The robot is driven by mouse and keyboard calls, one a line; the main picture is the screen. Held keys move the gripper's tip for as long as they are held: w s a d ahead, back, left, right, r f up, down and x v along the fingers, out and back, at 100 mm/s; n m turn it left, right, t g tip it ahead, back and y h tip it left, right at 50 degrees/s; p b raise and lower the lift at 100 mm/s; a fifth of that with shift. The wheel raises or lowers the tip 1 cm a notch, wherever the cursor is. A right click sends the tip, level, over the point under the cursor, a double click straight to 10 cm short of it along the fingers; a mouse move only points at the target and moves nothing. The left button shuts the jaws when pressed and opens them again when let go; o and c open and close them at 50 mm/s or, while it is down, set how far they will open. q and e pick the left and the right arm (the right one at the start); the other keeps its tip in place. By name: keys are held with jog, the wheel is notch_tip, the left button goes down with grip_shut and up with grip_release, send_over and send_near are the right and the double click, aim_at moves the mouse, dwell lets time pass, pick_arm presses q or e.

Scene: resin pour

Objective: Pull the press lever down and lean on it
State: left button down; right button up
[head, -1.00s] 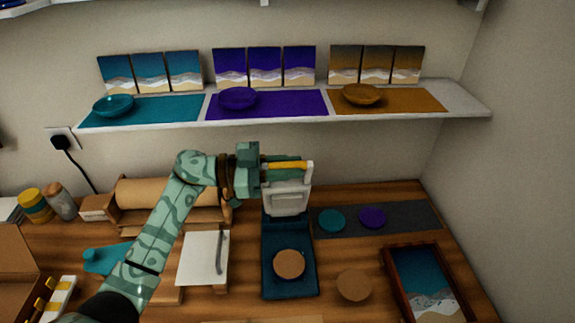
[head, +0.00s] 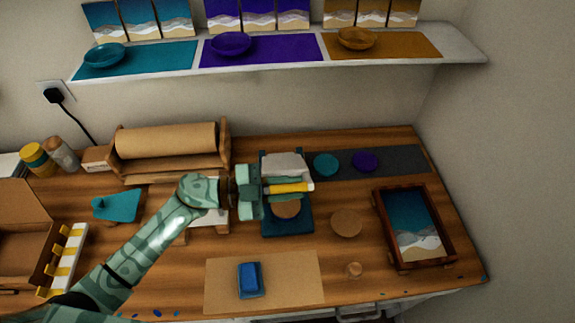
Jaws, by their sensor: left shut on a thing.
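The press has a dark teal base (head: 288,229), a pale grey head (head: 284,164) and a yellow lever bar (head: 292,187). The lever lies low, in front of the head and just above the round wooden disc (head: 286,211) on the base in this view. My left gripper (head: 274,190) comes in from the left and is shut on the lever bar. The gripper and lever hide part of the press and the back of the disc. I cannot tell whether the head touches the disc. My right gripper is not in view.
A loose wooden disc (head: 346,223) and a framed seascape tray (head: 450,250) are right of the press. Teal (head: 325,164) and purple (head: 365,161) discs lie on a dark mat (head: 407,161). A paper roll (head: 166,141) stands behind my arm. A blue block (head: 250,279) lies in front.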

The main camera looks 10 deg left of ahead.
pick_arm(q)
jog(key=shift+s+f, duration=0.4)
jog(key=shift+f, duration=0.2)
jog(key=c, duration=1.3)
grip_release()
jog(key=s+a+b, duration=0.1)
jog(key=s+a, duration=0.2)
jog(key=a, duration=1.3)
jog(key=shift+s, duration=0.1)
jog(key=shift+c, duration=0.2)
